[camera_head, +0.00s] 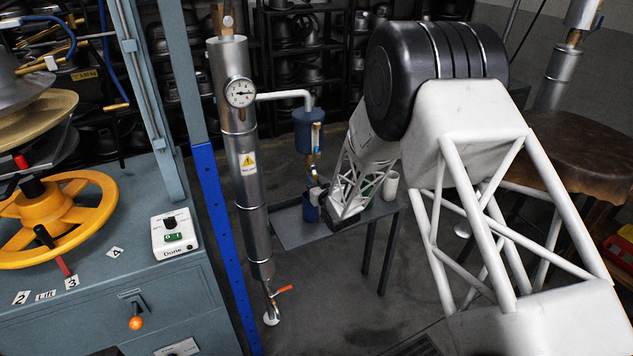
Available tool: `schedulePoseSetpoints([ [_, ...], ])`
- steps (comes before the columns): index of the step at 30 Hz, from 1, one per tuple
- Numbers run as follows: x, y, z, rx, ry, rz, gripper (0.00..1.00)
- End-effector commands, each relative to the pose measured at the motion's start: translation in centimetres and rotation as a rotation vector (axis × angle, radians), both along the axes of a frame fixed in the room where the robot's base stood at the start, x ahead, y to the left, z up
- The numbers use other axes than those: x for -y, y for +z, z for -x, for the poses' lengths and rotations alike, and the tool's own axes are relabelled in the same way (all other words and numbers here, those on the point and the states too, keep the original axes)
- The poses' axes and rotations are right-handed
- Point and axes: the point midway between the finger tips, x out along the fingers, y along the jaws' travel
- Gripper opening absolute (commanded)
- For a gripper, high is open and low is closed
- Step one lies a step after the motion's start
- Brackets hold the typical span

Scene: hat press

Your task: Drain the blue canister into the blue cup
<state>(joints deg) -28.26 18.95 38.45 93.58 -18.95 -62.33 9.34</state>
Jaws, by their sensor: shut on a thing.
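The blue canister (308,130) hangs from a pale pipe beside the tall metal column, with a sight tube on its side and a small brass outlet (314,172) at its bottom. The blue cup (310,208) is upright just below that outlet, over the small grey shelf (292,234). My gripper (325,205) is at the cup's right side and shut on it; its fingers are small and partly hidden by my arm. I cannot tell whether the cup touches the shelf, or whether liquid is running into it.
A white cup (391,186) and a partly hidden green-marked cup (372,187) stand on the shelf to the right. The column with a gauge (240,92) stands to the left. The blue-grey press table with a yellow wheel (45,218) and Done box (174,234) is farther left.

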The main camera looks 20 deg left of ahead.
Motion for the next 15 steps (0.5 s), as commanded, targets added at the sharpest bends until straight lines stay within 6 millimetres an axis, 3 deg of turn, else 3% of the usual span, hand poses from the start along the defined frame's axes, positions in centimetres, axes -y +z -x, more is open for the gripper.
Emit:
schedulePoseSetpoints([
  [13, 0.01, -0.14, 0.10, -0.010, 0.000, -0.007, 0.00],
  [14, 0.01, -0.14, 0.10, -0.010, 0.000, -0.007, 0.23],
  [15, 0.01, -0.14, 0.09, -0.010, 0.000, -0.007, 0.29],
])
